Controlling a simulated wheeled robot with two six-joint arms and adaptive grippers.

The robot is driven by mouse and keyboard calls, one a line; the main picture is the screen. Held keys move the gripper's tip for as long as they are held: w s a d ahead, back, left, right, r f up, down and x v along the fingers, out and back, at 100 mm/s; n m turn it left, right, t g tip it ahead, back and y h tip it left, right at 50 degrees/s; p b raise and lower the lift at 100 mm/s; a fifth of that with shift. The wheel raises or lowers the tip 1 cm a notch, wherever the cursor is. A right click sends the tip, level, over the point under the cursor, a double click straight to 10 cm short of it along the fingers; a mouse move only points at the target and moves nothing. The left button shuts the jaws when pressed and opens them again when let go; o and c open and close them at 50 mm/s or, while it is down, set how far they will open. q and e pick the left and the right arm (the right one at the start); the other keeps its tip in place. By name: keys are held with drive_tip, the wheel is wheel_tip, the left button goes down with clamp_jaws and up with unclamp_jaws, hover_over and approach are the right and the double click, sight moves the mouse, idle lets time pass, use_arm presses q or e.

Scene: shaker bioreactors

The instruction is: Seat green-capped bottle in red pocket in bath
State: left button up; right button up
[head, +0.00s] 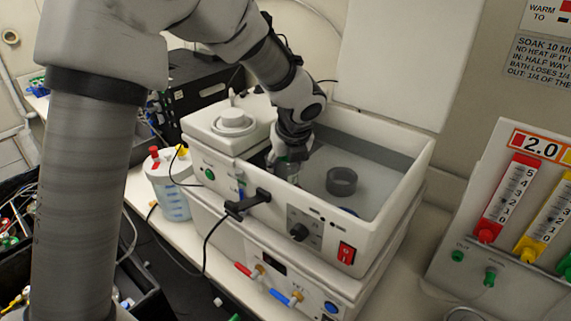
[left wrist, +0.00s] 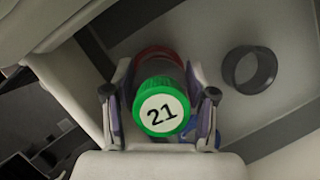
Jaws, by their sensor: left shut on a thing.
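The green-capped bottle (left wrist: 160,108), with "21" on its cap, is between the two fingers of my left gripper (left wrist: 160,105) in the left wrist view. The gripper is shut on it. A red ring (left wrist: 154,54), the red pocket, shows partly behind the bottle; I cannot tell whether the bottle is inside it. In the head view my left gripper (head: 287,165) reaches down into the white bath (head: 395,190) near its left inner side. The bottle is mostly hidden there. My right gripper is not in view.
A dark grey ring pocket (head: 341,181) stands on the bath floor to the right, also in the left wrist view (left wrist: 250,69). A blue pocket (left wrist: 204,122) is partly hidden beside the gripper. The bath walls surround the gripper. A white lid (head: 232,121) lies at left.

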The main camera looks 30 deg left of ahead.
use_arm(q)
drive_tip(key=shift+s+r, duration=0.15)
drive_tip(key=shift+p, duration=0.45)
idle(0.6)
drive_tip(key=shift+p, duration=0.3)
drive_tip(key=shift+f+b, duration=1.4)
drive_tip(key=shift+f, duration=0.95)
drive_tip(key=shift+s+f, duration=0.1)
drive_tip(key=shift+f, duration=0.1)
drive_tip(key=o, duration=1.4)
drive_tip(key=shift+f, duration=0.1)
